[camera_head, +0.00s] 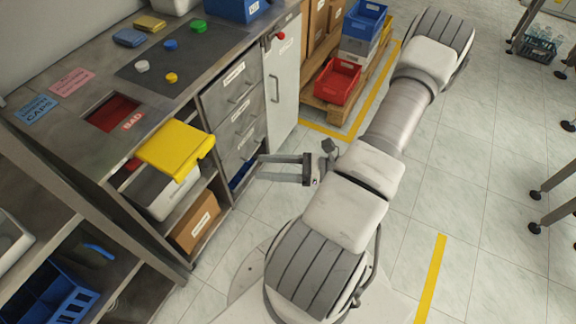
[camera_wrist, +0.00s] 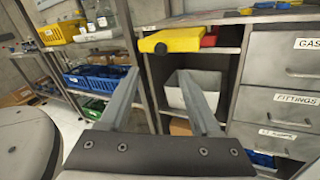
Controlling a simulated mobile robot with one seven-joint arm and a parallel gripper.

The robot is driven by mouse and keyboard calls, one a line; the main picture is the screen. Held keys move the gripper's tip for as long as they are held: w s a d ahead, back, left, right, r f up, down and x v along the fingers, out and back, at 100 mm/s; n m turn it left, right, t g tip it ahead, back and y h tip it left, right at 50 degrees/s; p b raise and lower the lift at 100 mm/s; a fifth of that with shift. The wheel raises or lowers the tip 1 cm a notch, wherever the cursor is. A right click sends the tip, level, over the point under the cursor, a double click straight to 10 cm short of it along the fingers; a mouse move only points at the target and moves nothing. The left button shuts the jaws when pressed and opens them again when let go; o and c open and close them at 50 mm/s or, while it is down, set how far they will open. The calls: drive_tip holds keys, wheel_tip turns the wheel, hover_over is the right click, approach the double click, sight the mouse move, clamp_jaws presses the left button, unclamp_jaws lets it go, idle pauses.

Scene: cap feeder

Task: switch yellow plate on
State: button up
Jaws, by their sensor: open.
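The yellow plate (camera_head: 175,147) juts out from the front edge of the grey workbench, above a white bin (camera_head: 158,190). In the wrist view the yellow plate (camera_wrist: 172,41) is beyond the fingertips and higher in the picture, with a red part (camera_wrist: 209,37) at its right end. My gripper (camera_head: 260,168) is open and empty, in front of the cabinet and to the right of the plate, apart from it. In the wrist view my gripper (camera_wrist: 158,75) has its two fingers spread, with the white bin (camera_wrist: 192,92) showing behind the right finger.
The bench top holds several coloured caps on a dark mat (camera_head: 150,70) and a red opening (camera_head: 113,113) marked BAD. Labelled drawers (camera_head: 240,120) stand right of the open shelf. A metal rack with blue bins (camera_wrist: 95,78) is at the left.

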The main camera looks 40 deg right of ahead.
drive_tip(key=shift+v, duration=2.35)
drive_tip(key=shift+a+r, duration=0.1)
